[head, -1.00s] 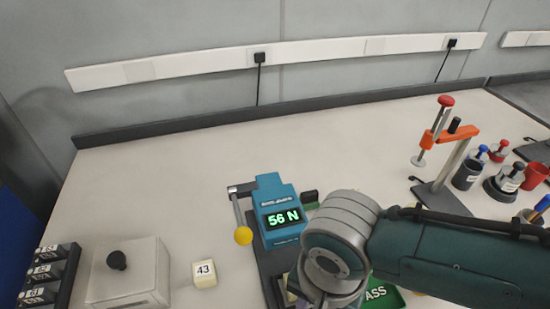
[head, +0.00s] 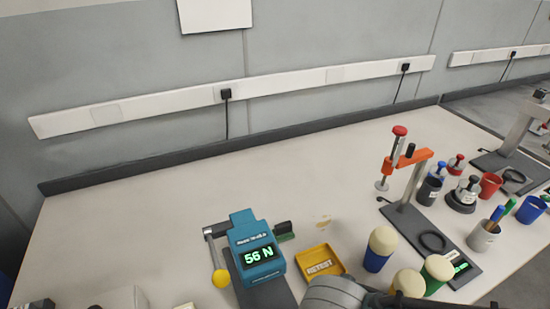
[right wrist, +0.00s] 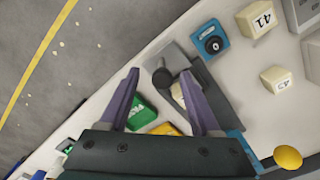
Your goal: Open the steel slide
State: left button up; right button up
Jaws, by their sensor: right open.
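The teal force tester (head: 257,245) stands on a dark base at the bottom middle of the head view and reads 56 N. A lever with a yellow ball (head: 220,278) hangs at its left. In the right wrist view, a grey steel part, likely the steel slide (right wrist: 182,60), lies on the tester's base, with a black knob (right wrist: 163,77) beside it. My right gripper (right wrist: 160,80) is open, its purple fingers either side of the knob in the picture. I cannot tell whether they touch it. My left gripper is not in view.
A yellow RETEST tray (head: 320,262) and cream-topped bottles (head: 380,250) stand right of the tester. A press with an orange arm (head: 408,160) stands farther right, near several cups and weights. A cream block marked 43 (right wrist: 278,80) lies near the tester. The back of the bench is clear.

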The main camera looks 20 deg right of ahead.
notch_tip(320, 180, up, 10)
jog(key=p, duration=0.3)
jog(key=shift+p, duration=0.35)
